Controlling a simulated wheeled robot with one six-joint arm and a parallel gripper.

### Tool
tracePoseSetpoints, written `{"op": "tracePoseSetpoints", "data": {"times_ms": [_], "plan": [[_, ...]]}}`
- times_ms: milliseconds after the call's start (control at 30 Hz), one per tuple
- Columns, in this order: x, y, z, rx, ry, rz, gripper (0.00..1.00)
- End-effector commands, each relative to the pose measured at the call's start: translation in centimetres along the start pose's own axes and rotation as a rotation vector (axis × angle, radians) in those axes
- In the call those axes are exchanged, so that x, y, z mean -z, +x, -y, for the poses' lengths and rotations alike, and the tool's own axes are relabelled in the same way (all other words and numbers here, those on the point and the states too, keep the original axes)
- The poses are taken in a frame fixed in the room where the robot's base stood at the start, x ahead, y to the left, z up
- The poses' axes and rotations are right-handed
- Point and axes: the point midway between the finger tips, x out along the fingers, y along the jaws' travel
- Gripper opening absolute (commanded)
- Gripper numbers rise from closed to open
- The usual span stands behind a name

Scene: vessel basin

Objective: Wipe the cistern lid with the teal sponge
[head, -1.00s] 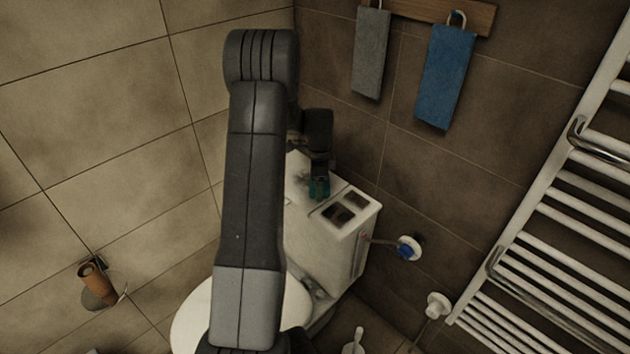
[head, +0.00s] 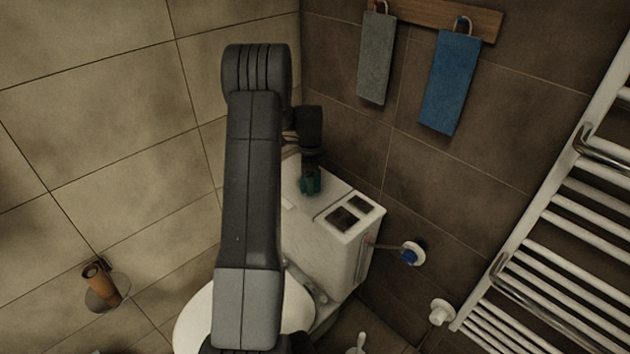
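The white cistern (head: 325,250) stands in the corner, and its lid (head: 335,188) is partly hidden behind my arm. My gripper (head: 311,183) points down over the lid, right of my forearm. The lid left of the sponge is mostly hidden by my arm.
A white tray with two dark compartments (head: 349,213) sits on the cistern's front right part. A blue-knobbed valve (head: 409,257) is on the wall. Grey (head: 376,58) and blue (head: 449,82) towels hang above. A towel radiator (head: 545,215) stands right. The toilet lid (head: 197,325) is below.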

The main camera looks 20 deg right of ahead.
Motion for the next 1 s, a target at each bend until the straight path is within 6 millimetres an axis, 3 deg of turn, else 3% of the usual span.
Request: {"op": "tracePoseSetpoints", "data": {"times_ms": [700,1000], "plan": [[-3.6,0.0,3.6,-0.001,-0.001,0.001,0.63],[-3.4,0.3,3.9,-0.002,0.000,0.000,0.63]]}}
